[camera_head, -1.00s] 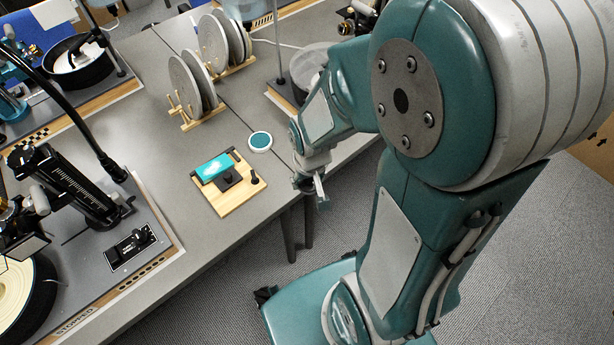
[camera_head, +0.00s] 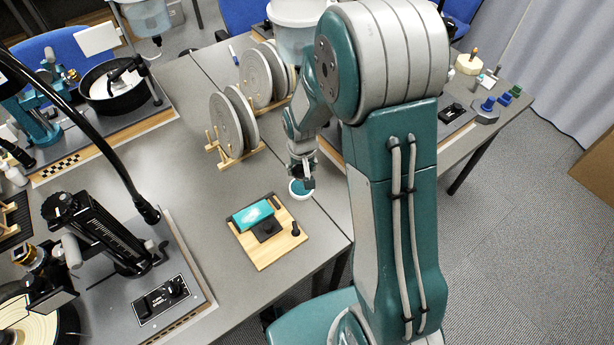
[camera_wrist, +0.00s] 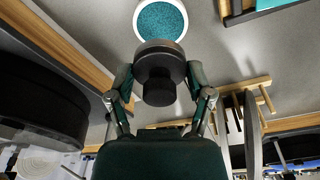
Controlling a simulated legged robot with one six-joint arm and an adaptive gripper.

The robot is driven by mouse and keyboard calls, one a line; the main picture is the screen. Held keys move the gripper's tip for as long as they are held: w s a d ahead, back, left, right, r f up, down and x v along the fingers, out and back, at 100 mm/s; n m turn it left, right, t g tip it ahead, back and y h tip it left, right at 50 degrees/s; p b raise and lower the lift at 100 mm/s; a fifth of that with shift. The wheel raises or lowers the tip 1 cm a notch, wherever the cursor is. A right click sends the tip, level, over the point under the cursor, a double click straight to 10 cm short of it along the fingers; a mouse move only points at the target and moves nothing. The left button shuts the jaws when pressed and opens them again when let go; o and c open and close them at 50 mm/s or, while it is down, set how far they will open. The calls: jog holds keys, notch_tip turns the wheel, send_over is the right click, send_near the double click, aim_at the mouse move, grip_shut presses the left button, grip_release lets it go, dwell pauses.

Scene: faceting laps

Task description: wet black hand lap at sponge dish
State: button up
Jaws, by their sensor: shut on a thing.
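The black hand lap (camera_wrist: 160,72) is a round, dark stepped piece between the fingers of my gripper (camera_wrist: 160,88). My gripper is shut on it. The sponge dish (camera_wrist: 180,32) is a small white round dish with a teal sponge, just beyond the lap in the wrist view; the lap overlaps its near edge there. In the head view my gripper (camera_head: 304,170) is at the sponge dish (camera_head: 299,193) and partly covers it. I cannot tell whether the lap touches the sponge.
A wooden board (camera_head: 272,255) with a teal block, a black block and a black knob lies left of the dish. Wooden racks of grey discs (camera_head: 226,122) stand behind. A faceting machine (camera_head: 110,230) stands at left. Bare table (camera_head: 185,185) lies between.

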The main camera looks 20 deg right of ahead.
aim_at(301, 186)
jog(key=shift+w+d+f, duration=0.1)
jog(key=shift+w+f, duration=0.2)
jog(key=shift+w, duration=0.1)
jog(key=shift+f, duration=2.85)
jog(key=shift+s+f, duration=0.1)
jog(key=shift+f, duration=0.4)
jog(key=shift+r, duration=3.55)
